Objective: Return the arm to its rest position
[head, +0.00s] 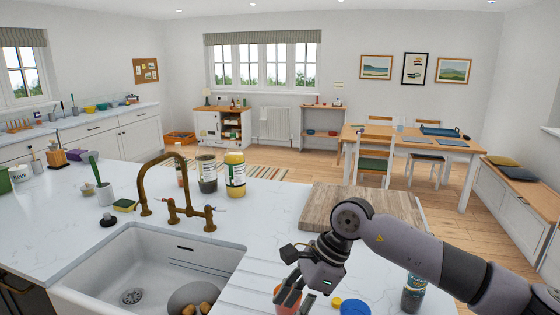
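My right arm comes in from the right, and its gripper (299,293) points down over the worktop just right of the sink. Its dark fingers overlap an orange-brown cup (286,299) at the bottom edge of the head view. I cannot tell whether the fingers touch the cup or stand in front of it, or how far they are apart. My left gripper is not in view.
The white sink (95,277) holds a grey bowl (188,297). A brass tap (178,190), jars (235,176) and a wooden board (365,205) stand behind. A blue lid-like item (354,307) and a dark bottle (413,294) are near my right arm.

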